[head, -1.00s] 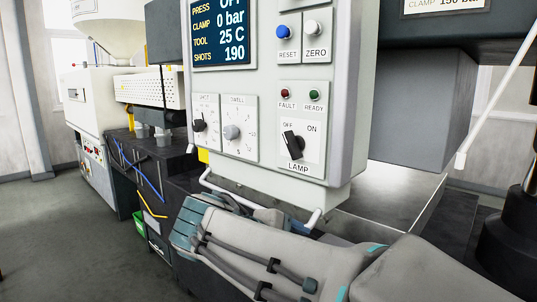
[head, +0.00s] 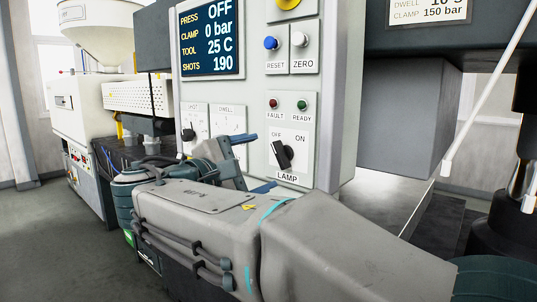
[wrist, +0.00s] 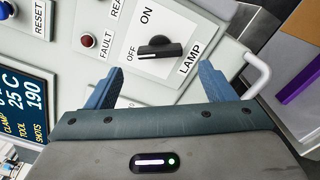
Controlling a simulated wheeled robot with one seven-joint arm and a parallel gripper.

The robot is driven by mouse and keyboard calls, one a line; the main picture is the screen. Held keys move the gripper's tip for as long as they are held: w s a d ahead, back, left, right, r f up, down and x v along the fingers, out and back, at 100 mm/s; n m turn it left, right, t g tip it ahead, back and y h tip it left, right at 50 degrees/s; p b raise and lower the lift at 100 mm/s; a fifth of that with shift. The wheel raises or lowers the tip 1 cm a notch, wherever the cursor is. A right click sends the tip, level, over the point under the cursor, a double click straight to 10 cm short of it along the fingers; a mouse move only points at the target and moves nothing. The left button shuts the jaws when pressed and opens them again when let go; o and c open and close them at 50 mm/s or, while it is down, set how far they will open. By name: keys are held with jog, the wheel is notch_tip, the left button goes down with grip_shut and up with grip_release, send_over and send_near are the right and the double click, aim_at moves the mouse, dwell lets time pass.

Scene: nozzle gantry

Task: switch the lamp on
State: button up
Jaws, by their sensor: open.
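The lamp switch is a black rotary knob (head: 283,156) on a white plate marked OFF, ON and LAMP. In the wrist view the knob (wrist: 160,49) has a white mark on its end toward the OFF label. My gripper (head: 254,163) is open in front of the panel, just left of the knob in the head view. In the wrist view its two blue fingers (wrist: 158,82) are spread, with the knob seen ahead between and beyond their tips. I see no contact with the knob.
The red FAULT light (head: 273,104) and green READY light (head: 302,105) sit above the lamp plate. Blue RESET (head: 271,43) and white ZERO (head: 300,40) buttons are higher. A dwell dial stands left, partly behind my gripper.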

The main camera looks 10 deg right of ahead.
aim_at(276, 157)
jog(key=x, duration=0.5)
jog(key=shift+w+d+p, duration=0.25)
jog(key=shift+d+p, duration=0.05)
jog(key=shift+p, duration=0.05)
jog(key=c, duration=1)
